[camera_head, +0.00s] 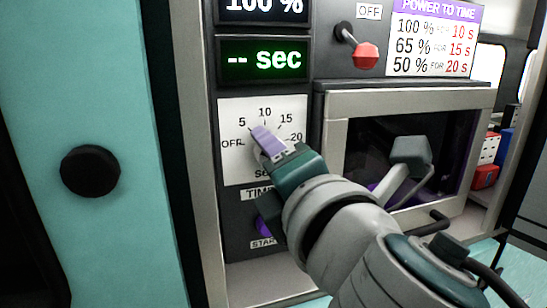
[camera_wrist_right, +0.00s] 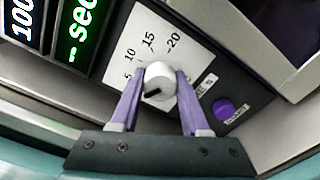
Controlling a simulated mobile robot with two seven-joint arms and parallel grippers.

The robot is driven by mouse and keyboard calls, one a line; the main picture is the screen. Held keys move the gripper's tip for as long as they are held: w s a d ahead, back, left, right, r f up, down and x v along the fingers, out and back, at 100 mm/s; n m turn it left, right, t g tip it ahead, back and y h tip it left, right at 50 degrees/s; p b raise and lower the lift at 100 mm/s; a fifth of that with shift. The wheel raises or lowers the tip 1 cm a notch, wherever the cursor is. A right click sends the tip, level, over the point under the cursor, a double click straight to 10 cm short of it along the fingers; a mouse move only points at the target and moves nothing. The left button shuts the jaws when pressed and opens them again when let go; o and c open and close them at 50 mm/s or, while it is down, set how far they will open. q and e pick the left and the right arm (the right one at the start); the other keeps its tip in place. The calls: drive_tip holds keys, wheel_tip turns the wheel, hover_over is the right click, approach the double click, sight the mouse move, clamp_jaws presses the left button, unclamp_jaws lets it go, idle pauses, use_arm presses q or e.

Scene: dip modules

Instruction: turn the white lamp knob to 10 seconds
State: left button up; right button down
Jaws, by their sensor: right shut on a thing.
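The white lamp knob (camera_wrist_right: 158,76) sits on a white dial plate (camera_head: 236,113) marked OFF, 5, 10, 15 and 20. In the wrist view, its dark pointer mark faces the lower left, towards the side where OFF lies and away from the 10. My right gripper (camera_wrist_right: 160,82) has its two purple fingers on opposite sides of the knob, shut on it. In the head view, the right gripper (camera_head: 266,140) covers most of the knob. The green timer display (camera_head: 264,60) above reads "-- sec". My left gripper is not in view.
A purple start button (camera_head: 264,226) is below the dial. A red-tipped lever (camera_head: 364,56) is at the upper right, beside a power-to-time chart (camera_head: 433,40). A black round knob (camera_head: 90,171) is on the teal panel.

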drive_tip(key=m, duration=0.5)
drive_tip(key=shift+m+b, duration=0.3)
drive_tip(key=m, duration=0.3)
drive_tip(key=shift+m, duration=1.7)
drive_tip(key=shift+c, duration=1.9)
unclamp_jaws()
drive_tip(key=v, duration=1)
drive_tip(key=shift+b, duration=0.45)
